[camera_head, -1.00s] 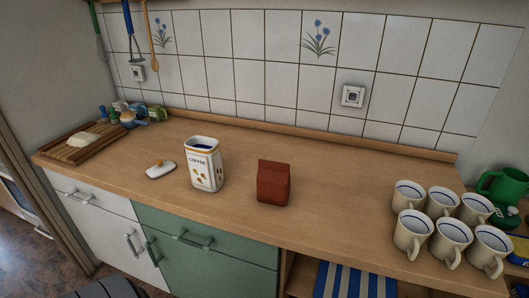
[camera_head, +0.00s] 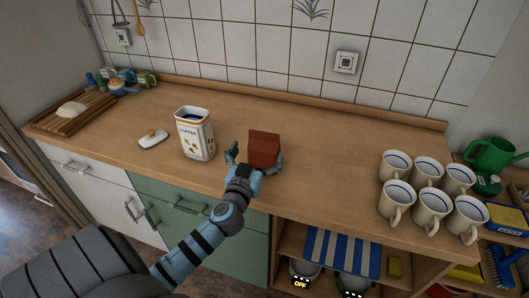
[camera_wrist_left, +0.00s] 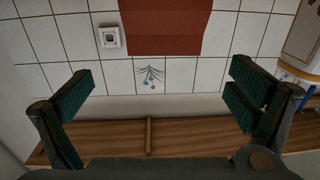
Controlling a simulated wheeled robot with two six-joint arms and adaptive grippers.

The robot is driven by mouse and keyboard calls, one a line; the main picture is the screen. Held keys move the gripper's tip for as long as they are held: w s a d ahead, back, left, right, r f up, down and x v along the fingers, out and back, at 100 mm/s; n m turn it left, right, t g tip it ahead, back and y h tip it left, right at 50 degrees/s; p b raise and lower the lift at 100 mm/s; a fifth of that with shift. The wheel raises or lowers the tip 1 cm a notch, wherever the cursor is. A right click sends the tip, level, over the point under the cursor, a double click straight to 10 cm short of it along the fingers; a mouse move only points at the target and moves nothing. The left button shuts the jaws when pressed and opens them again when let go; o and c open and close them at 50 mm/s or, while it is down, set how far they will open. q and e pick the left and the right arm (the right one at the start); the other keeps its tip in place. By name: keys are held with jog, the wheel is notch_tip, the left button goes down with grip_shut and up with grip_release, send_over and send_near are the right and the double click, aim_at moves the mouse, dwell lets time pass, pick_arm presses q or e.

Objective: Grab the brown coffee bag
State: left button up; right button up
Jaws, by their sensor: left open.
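The brown coffee bag (camera_head: 264,147), reddish-brown and boxy, stands upright on the wooden counter, right of the white coffee canister (camera_head: 194,135). My left gripper (camera_head: 257,156) is at the front of the bag, open, with one finger on its left side and the other by its lower right. In the left wrist view the bag (camera_wrist_left: 165,25) fills the top middle, beyond and between the spread fingers of the gripper (camera_wrist_left: 162,85), with a gap on both sides. The canister (camera_wrist_left: 302,40) shows there at the upper right edge. My right gripper is not in view.
The canister's lid (camera_head: 153,139) lies left of it. A cutting board (camera_head: 60,122) with dough is at the far left. Several mugs (camera_head: 430,190) stand at the right, by a green watering can (camera_head: 490,155). The counter (camera_head: 330,175) right of the bag is clear.

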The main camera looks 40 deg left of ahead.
pick_arm(q)
jog(key=x, duration=0.4)
jog(key=p+x, duration=0.1)
jog(key=x, duration=0.3)
jog(key=shift+w+a, duration=0.15)
jog(key=shift+a, duration=0.2)
jog(key=shift+w+f, duration=0.1)
jog(key=shift+f, duration=0.05)
jog(key=c, duration=1.6)
notch_tip(320, 180, up, 12)
jog(key=p, duration=0.6)
jog(key=shift+c, duration=0.2)
notch_tip(320, 180, up, 8)
send_over(264, 135)
jog(key=shift+w+a+b, duration=0.2)
jog(key=shift+w+b, duration=0.05)
jog(key=shift+b, duration=0.05)
